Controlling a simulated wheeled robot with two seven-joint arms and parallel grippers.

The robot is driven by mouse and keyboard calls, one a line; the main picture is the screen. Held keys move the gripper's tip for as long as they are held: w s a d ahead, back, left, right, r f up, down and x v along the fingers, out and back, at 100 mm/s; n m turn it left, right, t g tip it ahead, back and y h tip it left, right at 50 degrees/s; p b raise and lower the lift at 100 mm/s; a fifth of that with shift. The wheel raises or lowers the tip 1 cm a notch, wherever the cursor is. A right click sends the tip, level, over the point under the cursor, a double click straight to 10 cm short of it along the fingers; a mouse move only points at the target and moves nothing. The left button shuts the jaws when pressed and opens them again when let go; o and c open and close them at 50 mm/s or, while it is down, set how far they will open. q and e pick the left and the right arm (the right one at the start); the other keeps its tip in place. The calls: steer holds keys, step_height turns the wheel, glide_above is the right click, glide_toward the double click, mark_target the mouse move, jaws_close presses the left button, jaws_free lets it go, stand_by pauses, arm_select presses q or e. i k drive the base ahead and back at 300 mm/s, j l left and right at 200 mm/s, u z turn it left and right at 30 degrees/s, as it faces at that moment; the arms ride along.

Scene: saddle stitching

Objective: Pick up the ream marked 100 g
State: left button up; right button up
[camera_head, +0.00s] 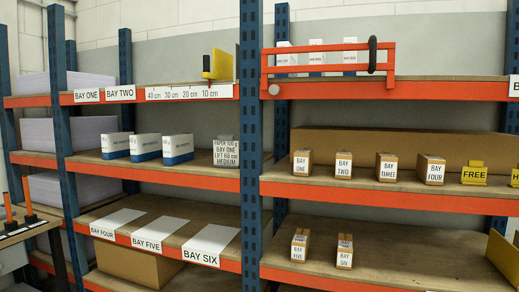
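Three white-and-blue reams stand in a row on the middle shelf of the left rack: a left one (115,145), a middle one (146,147) and a right one (178,149). The print on their faces is too small to read, so I cannot tell which is marked 100 g. A card (226,152) to their right reads "PAPER 100 g BAY ONE LIFT 60 cm MEDIUM". Neither of my grippers is in view.
BAY ONE (87,96) and BAY TWO (120,93) labels and a centimetre scale (188,92) mark the upper shelf edge. An orange gate (330,69) fronts small boxes at upper right. Blue posts (250,150) divide the racks. Small labelled boxes (387,167) line the right shelves.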

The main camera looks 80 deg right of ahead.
mark_target(177, 148)
steer(key=z, duration=2.1)
steer(key=i+j+z, duration=0.2)
steer(key=z, duration=0.2)
steer(key=i+j+z, duration=0.35)
steer(key=k+l, duration=0.1)
